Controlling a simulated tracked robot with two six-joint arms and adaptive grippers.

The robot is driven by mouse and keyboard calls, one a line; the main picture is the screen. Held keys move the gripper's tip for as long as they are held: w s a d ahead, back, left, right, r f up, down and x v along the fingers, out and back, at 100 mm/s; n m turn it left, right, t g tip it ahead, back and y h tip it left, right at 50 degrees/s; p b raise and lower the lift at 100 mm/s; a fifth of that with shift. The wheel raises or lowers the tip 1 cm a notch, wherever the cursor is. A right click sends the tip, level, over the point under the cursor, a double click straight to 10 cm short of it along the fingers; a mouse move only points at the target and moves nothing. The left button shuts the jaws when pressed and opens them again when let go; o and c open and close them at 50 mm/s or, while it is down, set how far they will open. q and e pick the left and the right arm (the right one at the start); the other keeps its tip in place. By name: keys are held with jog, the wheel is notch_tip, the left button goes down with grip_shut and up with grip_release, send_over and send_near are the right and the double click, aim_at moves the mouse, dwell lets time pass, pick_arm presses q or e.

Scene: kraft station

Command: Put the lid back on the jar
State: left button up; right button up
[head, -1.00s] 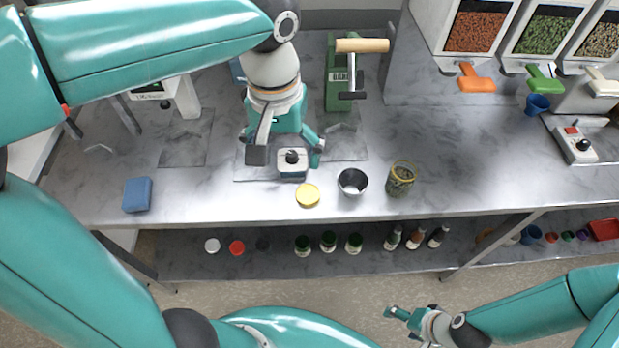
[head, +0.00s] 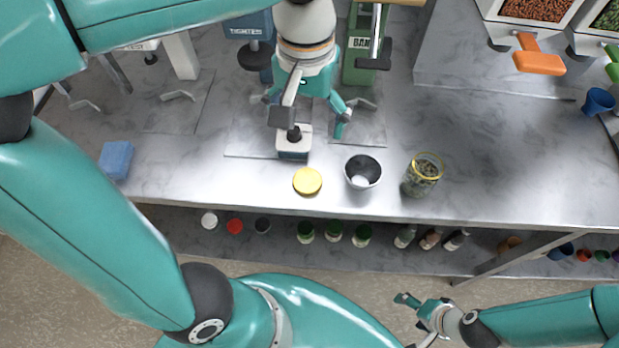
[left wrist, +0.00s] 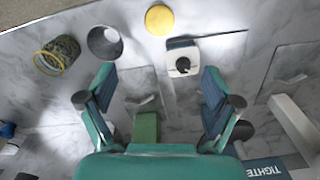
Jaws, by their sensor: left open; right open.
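The jar (head: 421,180) is clear glass with a yellow rim and dark green contents, standing upright and uncovered near the bench's front edge. It also shows at the left of the left wrist view (left wrist: 57,56). The round yellow lid (head: 308,181) lies flat on the bench, left of a dark cup; it is at the top of the left wrist view (left wrist: 159,19). My left gripper (head: 308,112) is open and empty, above the bench behind the lid; its spread fingers show in the left wrist view (left wrist: 158,88). My right gripper (head: 408,320) is open and empty, low in front of the bench.
A dark cup (head: 363,171) stands between lid and jar. A small white device with a black knob (head: 293,144) stands just behind the lid. A green press (head: 362,60) is behind my left gripper. A blue block (head: 116,160) lies left. Bench right of the jar is clear.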

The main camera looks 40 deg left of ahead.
pick_arm(q)
send_over(308, 179)
jog(key=f, duration=0.5)
jog(key=f+b, duration=0.1)
jog(key=f, duration=0.5)
jog(key=shift+s+a+f, duration=0.15)
jog(key=shift+a, duration=0.05)
jog(key=shift+f, duration=0.15)
jog(key=shift+d+f, duration=0.15)
jog(key=shift+f, duration=2.45)
jog(key=shift+c, duration=0.2)
jog(key=c, duration=0.8)
